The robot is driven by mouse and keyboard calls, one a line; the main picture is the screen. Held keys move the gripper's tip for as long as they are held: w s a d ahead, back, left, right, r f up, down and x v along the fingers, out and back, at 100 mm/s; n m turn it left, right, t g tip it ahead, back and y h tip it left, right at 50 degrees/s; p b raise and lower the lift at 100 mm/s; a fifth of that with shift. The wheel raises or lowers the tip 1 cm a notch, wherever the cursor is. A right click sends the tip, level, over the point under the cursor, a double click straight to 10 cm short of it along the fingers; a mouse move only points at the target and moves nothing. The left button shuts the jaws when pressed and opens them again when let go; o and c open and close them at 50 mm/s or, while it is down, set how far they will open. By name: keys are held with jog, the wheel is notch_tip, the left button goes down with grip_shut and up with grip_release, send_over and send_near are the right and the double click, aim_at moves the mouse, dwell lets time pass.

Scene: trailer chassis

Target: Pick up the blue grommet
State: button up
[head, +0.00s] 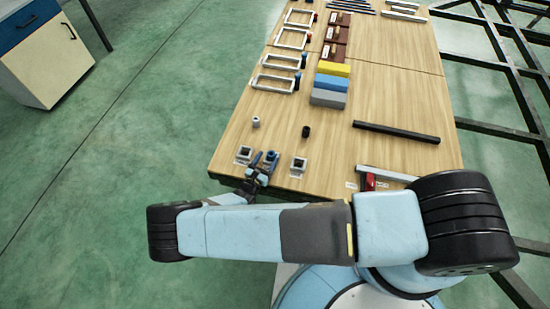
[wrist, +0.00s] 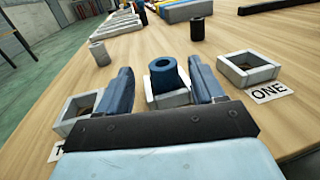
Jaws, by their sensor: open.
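The blue grommet (wrist: 165,74) is a short blue cylinder with a hole through its top. It stands upright in or on a small grey square holder (wrist: 168,98) near the table's front edge; how deep it sits is hidden. It also shows in the head view (head: 271,155). My gripper (wrist: 162,88) is open, with one finger to the left of the grommet and one to the right. Both fingers appear apart from it, and nothing is held. In the head view my gripper (head: 262,160) is at the table's front left. The dark palm hides the holder's lower part.
Empty grey square holders stand left (wrist: 80,110) and right (wrist: 247,68) of the grommet; the right one has a label "ONE" (wrist: 269,92). A grey grommet (wrist: 99,53) and a black grommet (wrist: 197,35) stand farther back. A black bar (head: 396,131) lies right. Colored blocks (head: 331,83) lie behind.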

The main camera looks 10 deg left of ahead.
aim_at(273, 152)
jog(key=shift+x, duration=2.55)
jog(key=shift+d+f, duration=0.1)
jog(key=shift+d, duration=0.1)
jog(key=shift+c, duration=0.3)
jog(key=c, duration=1)
